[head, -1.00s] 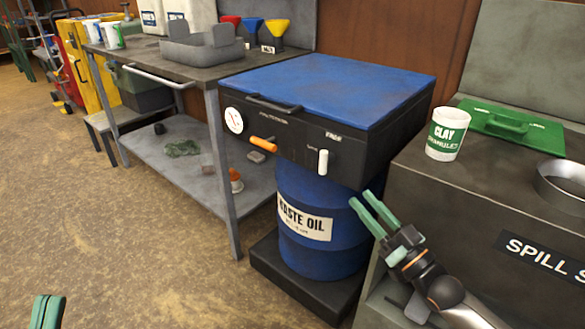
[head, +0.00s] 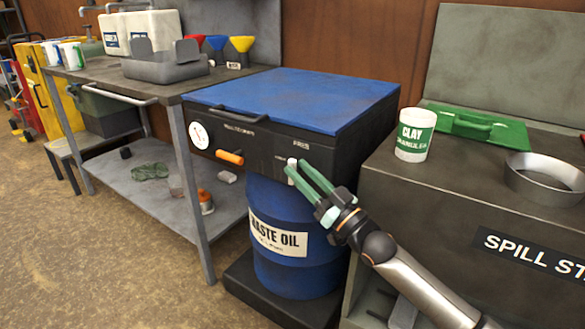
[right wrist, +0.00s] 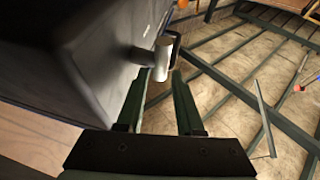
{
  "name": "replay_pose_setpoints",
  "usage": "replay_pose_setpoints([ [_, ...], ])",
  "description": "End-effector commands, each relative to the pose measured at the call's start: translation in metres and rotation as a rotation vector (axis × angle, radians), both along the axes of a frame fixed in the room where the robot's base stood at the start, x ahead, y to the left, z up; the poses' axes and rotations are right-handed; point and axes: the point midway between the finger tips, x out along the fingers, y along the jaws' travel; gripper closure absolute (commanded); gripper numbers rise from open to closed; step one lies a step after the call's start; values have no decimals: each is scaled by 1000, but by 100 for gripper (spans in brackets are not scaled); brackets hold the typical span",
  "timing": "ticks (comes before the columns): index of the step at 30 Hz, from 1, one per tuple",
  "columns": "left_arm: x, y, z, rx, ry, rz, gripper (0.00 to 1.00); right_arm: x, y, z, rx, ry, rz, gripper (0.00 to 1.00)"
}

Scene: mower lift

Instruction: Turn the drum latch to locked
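The drum station has a black box body with a blue lid (head: 300,95) above a blue drum (head: 300,215) labelled WASTE OIL. A short white lever (head: 291,163) is on its front face near a FREE label; it looks like the drum latch. The lever also shows in the right wrist view (right wrist: 162,60), sticking out from the dark panel. My right gripper (head: 295,169) is open, its green fingertips at the lever and partly covering it. In the right wrist view the gripper (right wrist: 159,76) has the lever at its fingertips; contact is unclear. My left gripper is out of view.
An orange handle (head: 230,157) and a round gauge (head: 199,135) are left of the lever. The grey spill station (head: 430,215) stands close on the right, with a clay granules tub (head: 414,135) on top. A workbench (head: 90,75) stands left.

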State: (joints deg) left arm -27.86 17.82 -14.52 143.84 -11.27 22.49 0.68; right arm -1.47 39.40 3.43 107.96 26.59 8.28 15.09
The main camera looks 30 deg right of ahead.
Motion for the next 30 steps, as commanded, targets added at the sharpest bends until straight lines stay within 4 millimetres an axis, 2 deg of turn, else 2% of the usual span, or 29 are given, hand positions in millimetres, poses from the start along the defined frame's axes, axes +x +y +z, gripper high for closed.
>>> replay_pose_setpoints([
  [3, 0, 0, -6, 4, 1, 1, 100, 13, 3, 5, 1, -3, 0, 64],
  [9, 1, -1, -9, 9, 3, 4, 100, 25, 5, 11, 0, -1, 0, 64],
  [20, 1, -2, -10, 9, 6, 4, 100, 28, 6, 12, 0, 0, 0, 64],
  [30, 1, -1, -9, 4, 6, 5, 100, 27, 6, 12, 0, 0, 0, 100],
])
